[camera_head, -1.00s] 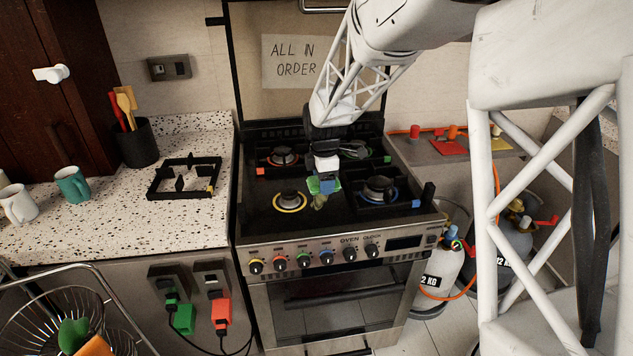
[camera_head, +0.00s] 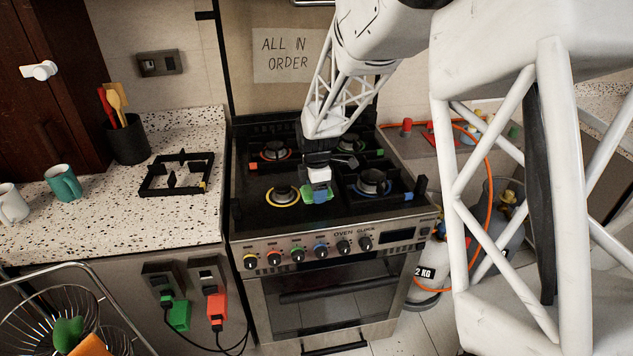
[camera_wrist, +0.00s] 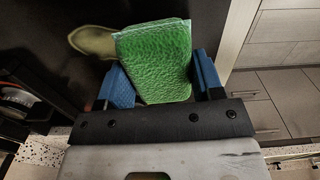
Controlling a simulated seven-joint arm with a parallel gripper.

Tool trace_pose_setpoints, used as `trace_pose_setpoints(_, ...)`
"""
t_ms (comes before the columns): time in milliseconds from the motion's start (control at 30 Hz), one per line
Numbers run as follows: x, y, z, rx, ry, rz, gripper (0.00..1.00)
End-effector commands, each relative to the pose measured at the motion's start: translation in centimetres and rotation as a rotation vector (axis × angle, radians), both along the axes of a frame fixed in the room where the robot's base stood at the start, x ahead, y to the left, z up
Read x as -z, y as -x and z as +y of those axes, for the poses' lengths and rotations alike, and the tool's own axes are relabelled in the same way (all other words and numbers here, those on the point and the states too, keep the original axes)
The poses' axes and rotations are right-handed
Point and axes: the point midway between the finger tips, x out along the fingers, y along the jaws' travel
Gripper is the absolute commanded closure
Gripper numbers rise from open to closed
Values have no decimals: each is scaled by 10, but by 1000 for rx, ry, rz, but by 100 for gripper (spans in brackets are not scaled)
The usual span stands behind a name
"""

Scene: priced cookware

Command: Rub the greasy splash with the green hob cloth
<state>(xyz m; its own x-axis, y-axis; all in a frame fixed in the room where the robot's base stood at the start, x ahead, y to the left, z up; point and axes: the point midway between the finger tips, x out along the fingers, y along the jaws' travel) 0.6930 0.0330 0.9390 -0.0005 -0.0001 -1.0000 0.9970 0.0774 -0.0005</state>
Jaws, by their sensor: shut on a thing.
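My gripper (camera_head: 318,184) is shut on the green hob cloth (camera_head: 316,196), low over the front middle of the black hob (camera_head: 262,222). In the wrist view the cloth (camera_wrist: 155,65) is a thick, textured green pad between the two blue fingers of my gripper (camera_wrist: 163,84). The greasy splash (camera_wrist: 93,41) is a pale yellow-green smear on the dark hob, just left of the cloth and partly covered by it in that view. In the head view the cloth and gripper hide the splash. I cannot tell whether the cloth touches the hob surface.
The yellow-ringed burner (camera_head: 283,195) is just left of the cloth, and the blue-ringed burner (camera_head: 371,184) is to its right. A removed pan support (camera_head: 178,174) lies on the left counter. Knobs (camera_head: 297,255) line the hob's front.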

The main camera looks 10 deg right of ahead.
Motion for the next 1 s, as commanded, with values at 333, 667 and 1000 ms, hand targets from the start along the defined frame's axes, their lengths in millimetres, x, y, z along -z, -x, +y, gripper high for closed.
trace_pose_setpoints(333, 26, -11, 0, 0, 0, -1, 61)
trace_pose_setpoints(667, 26, -40, 0, 0, 0, 0, 61)
trace_pose_setpoints(1000, 28, -71, 0, 0, 0, 0, 61)
